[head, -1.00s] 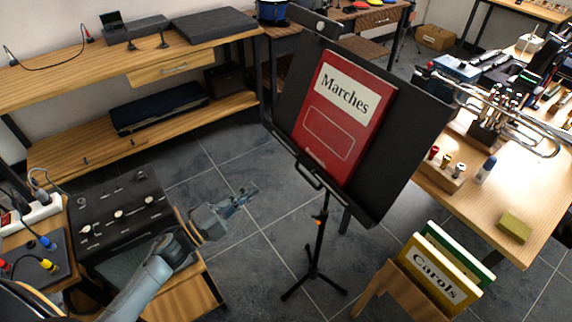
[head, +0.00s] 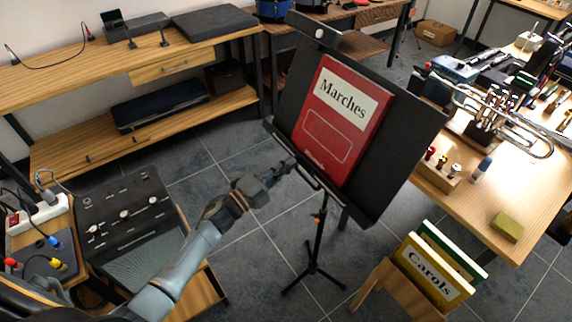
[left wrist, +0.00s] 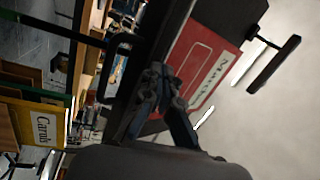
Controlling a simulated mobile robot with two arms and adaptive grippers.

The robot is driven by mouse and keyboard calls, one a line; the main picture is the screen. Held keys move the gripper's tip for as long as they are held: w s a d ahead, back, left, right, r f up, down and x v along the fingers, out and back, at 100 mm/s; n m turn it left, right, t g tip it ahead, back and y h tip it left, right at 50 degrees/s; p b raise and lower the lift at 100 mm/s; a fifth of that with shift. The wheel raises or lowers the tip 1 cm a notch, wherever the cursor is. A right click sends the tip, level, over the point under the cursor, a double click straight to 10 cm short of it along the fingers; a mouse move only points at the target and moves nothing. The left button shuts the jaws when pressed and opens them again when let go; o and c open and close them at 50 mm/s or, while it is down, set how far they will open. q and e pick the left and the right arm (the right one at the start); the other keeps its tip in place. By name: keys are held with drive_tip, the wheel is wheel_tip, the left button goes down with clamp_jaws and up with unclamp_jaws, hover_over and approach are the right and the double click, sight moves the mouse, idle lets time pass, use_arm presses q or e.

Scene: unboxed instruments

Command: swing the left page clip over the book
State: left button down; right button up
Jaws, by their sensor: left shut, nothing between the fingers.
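The red book "Marches" (head: 343,118) rests on the black music stand (head: 408,135). It also shows in the left wrist view (left wrist: 203,62). A thin black loop (head: 308,178) sticks out at the stand's lower left ledge, clear of the book's cover. It looks like the left page clip, and a dark loop shows in the left wrist view (left wrist: 118,70). My left gripper (head: 289,166) is shut and empty, just left of the loop. Its fingertips (left wrist: 157,70) appear close to the ledge; I cannot tell whether they touch. My right gripper is out of view.
A wooden rack with a yellow "Carols" book (head: 433,272) stands right of the stand's tripod (head: 314,270). A table (head: 470,215) with a trumpet (head: 500,115) is at the right. A black case (head: 125,215) lies at the lower left. Open floor surrounds the tripod.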

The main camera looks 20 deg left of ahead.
use_arm(q)
drive_tip(key=shift+d+r+n+y+p, duration=0.15)
drive_tip(key=shift+r+n+y+p, duration=0.2)
drive_tip(key=shift+n+p, duration=0.25)
drive_tip(key=shift+w+r, duration=0.1)
drive_tip(key=w+r+n+t+y+p, duration=0.1)
drive_tip(key=w+r+n+y+p, duration=0.3)
drive_tip(key=r+n+p, duration=0.3)
drive_tip(key=shift+w+a+r+p, duration=0.4)
drive_tip(key=shift+w+r+p, duration=0.3)
drive_tip(key=shift+r+p, duration=0.35)
drive_tip(key=shift+s+a, duration=0.1)
